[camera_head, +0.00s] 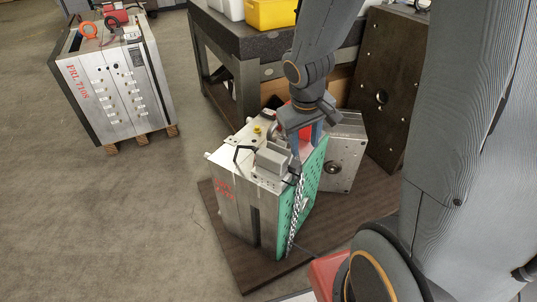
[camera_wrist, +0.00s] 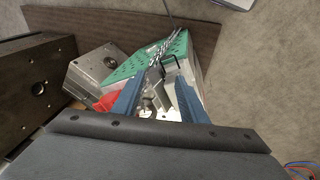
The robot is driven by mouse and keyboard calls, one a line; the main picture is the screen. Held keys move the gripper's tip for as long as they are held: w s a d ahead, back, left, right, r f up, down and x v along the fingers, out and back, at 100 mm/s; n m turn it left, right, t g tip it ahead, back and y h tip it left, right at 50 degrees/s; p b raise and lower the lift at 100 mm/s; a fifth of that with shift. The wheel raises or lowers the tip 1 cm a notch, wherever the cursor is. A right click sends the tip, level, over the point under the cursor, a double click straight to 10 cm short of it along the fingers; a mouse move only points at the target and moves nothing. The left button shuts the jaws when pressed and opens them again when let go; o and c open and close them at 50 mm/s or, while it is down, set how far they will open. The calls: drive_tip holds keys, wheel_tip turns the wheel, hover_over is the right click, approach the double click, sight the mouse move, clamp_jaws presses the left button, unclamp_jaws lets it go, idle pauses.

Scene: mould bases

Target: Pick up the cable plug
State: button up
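A mould base (camera_head: 236,205) with a green perforated side stands on a dark brown board. On its top sits a grey block-shaped connector (camera_head: 272,158), with a black bent handle beside it. A grey piece (camera_wrist: 155,76) shows between the fingertips in the wrist view. I cannot tell for sure which part is the cable plug. My gripper (camera_head: 305,146) points down over the top of the mould base, near its green side. In the wrist view my gripper (camera_wrist: 161,77) has its two blue fingers spread apart. No hold on anything is visible. A red part is partly hidden behind the fingers.
A chain (camera_head: 295,215) hangs down the green side. A second metal block (camera_head: 344,155) stands close behind, and a dark plate (camera_head: 378,85) leans at the right. Another mould base (camera_head: 120,85) stands at left, with open floor between.

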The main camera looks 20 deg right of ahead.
drive_tip(key=w+d+n+t+p, duration=0.1)
drive_tip(key=w+n+t+p, duration=0.15)
drive_tip(key=w, duration=0.45)
drive_tip(key=n+g+y+p, duration=0.1)
drive_tip(key=n+y+p, duration=0.3)
drive_tip(key=p, duration=0.1)
approach(272, 154)
drive_tip(key=shift+w+d+f+m, duration=0.15)
drive_tip(key=shift+w+f, duration=0.1)
drive_tip(key=shift+f, duration=0.15)
drive_tip(key=shift+w+a+f+m, duration=0.1)
drive_tip(key=shift+w+f, duration=0.15)
drive_tip(key=shift+f, duration=0.15)
drive_tip(key=shift+s+f+y, duration=0.1)
drive_tip(key=shift+f+y, duration=0.15)
drive_tip(key=shift+y, duration=0.05)
drive_tip(key=x, duration=0.2)
drive_tip(key=shift+a+f+g, duration=0.25)
drive_tip(key=shift+f, duration=0.05)
drive_tip(key=shift+x, duration=2.65)
drive_tip(key=shift+f, duration=0.15)
drive_tip(key=shift+c, duration=0.3)
clamp_jaws()
